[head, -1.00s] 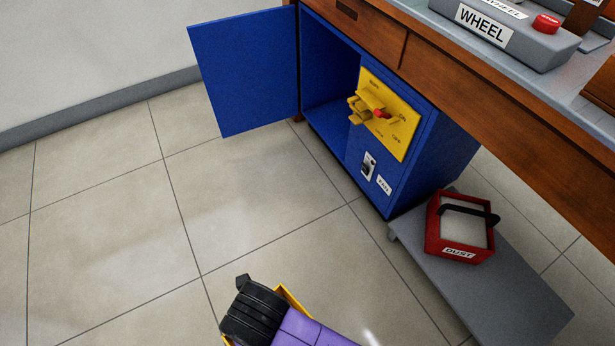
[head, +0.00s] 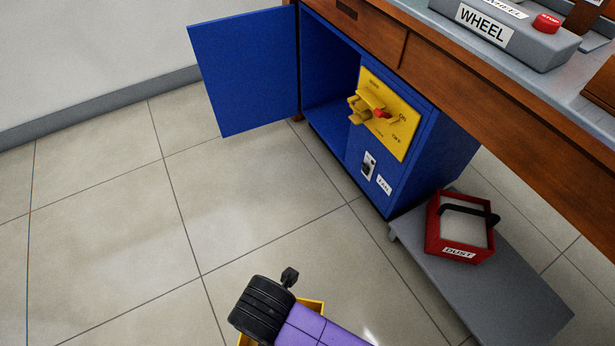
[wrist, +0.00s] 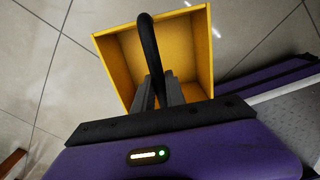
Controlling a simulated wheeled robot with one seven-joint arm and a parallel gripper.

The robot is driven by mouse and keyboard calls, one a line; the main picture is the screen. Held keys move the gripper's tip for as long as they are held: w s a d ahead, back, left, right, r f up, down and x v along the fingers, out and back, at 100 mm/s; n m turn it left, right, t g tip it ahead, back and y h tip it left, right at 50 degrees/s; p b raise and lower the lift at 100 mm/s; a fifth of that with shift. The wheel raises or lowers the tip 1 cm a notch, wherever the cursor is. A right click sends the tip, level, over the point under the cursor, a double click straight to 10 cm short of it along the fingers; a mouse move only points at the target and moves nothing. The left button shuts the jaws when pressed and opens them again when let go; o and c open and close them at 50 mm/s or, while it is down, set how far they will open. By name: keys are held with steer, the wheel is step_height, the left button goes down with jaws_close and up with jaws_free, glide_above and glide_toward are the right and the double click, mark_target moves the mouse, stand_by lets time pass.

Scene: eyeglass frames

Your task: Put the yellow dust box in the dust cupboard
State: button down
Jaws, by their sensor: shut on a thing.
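The yellow dust box (wrist: 188,50) is an open box with a black handle (wrist: 147,45). My gripper (wrist: 160,92) is shut on this handle in the wrist view, and the box hangs from it. In the head view the box (head: 310,304) is mostly hidden behind my black and purple wrist at the bottom. The blue dust cupboard (head: 428,178) stands under the workbench. Its door (head: 245,70) is swung open to the left, and the opening (head: 328,75) beside the yellow switch panel (head: 390,115) looks empty.
A red box labelled DUST (head: 460,228) sits on a low grey platform (head: 500,290) right of the cupboard. The wooden workbench (head: 480,90) overhangs the cupboard and carries a grey WHEEL unit (head: 505,35). The tiled floor (head: 120,220) in front is clear.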

steer(key=w+d+r+m, duration=0.3)
steer(key=w+d+m, duration=1)
steer(key=m, duration=0.4)
steer(key=w+d+r+m, duration=0.3)
steer(key=w+d+m, duration=1)
steer(key=m, duration=0.4)
steer(key=s+r+p, duration=0.3)
steer(key=r+p, duration=0.8)
steer(key=p, duration=0.1)
steer(key=s+r+p, duration=0.3)
steer(key=r+p, duration=0.9)
steer(key=p, duration=0.1)
steer(key=s+r+p, duration=0.3)
steer(key=r+p, duration=0.8)
steer(key=p, duration=0.2)
steer(key=shift+s+d+r, duration=0.15)
steer(key=shift+s, duration=0.05)
